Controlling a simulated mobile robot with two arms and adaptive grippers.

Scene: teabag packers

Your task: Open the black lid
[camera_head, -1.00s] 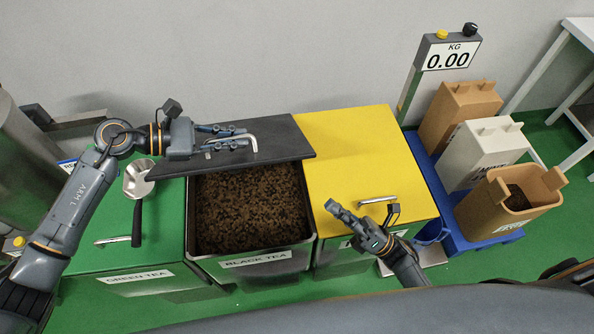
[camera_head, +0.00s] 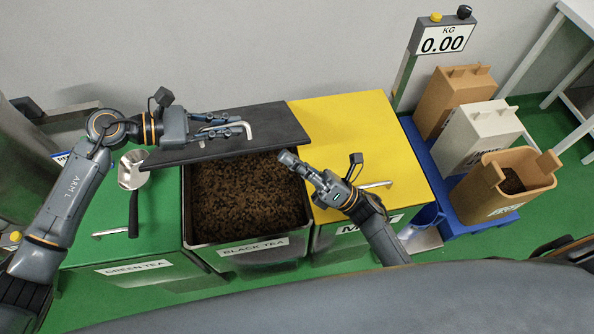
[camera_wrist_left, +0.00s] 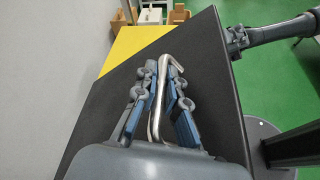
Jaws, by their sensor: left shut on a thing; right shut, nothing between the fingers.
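The black lid (camera_head: 270,127) lies slid toward the back over the black tea bin (camera_head: 240,247), covering its rear edge. The front part of the bin is open and shows dark tea (camera_head: 245,200). My left gripper (camera_head: 236,125) is shut on the lid's silver handle (camera_head: 249,129); the left wrist view also shows the handle (camera_wrist_left: 161,85) between the blue fingers (camera_wrist_left: 158,92). My right gripper (camera_head: 285,158) is shut and empty, above the bin's right edge by the yellow lid (camera_head: 340,130).
A green lid (camera_head: 95,215) with a metal scoop (camera_head: 133,180) on it is at left. A scale display (camera_head: 442,39) stands behind. Brown and white boxes (camera_head: 480,137) stand on a blue pallet (camera_head: 480,222) at right.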

